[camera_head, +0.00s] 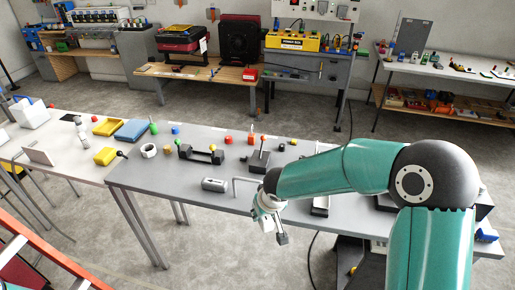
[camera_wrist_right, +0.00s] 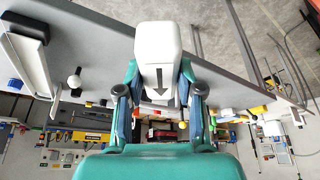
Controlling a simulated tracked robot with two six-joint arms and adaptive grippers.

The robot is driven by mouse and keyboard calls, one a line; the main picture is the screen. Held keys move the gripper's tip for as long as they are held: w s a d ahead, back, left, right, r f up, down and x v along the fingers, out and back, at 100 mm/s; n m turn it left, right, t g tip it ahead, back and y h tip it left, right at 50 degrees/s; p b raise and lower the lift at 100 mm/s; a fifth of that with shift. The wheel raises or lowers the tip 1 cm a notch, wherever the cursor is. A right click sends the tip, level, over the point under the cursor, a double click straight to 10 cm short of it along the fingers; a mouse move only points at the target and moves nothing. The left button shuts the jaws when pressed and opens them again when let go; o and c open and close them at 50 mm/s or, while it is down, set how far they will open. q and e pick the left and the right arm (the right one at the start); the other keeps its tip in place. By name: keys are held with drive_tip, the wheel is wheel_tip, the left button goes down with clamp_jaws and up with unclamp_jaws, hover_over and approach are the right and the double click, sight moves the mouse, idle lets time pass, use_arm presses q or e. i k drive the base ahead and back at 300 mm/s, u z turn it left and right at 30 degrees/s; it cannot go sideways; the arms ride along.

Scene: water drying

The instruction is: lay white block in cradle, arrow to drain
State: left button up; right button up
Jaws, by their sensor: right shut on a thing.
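My right gripper (camera_wrist_right: 158,88) is shut on a white block (camera_wrist_right: 157,40). In the right wrist view the block has rounded edges and a dark arrow on its face, pointing down the picture towards my palm. In the head view the gripper (camera_head: 272,222) is at the front edge of the grey table (camera_head: 190,201); the block is hard to tell from the pale gripper parts there. A dark holder with two raised ends (camera_head: 200,154) stands on the table, left of the gripper; it may be the cradle. I cannot make out a drain mark. My left gripper is out of view.
A grey rounded block (camera_head: 214,185) lies near the table's front edge. A dark base with a red-topped stick (camera_head: 261,157), a white ring (camera_head: 148,150) and several small coloured pieces stand behind. A yellow tray (camera_head: 107,126) and blue tray (camera_head: 132,130) are further left.

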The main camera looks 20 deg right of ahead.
sight(202, 158)
drive_tip(key=z, duration=0.05)
drive_tip(key=k, duration=0.6)
drive_tip(key=z, duration=0.25)
drive_tip(key=i, duration=1.5)
drive_tip(key=u, duration=0.2)
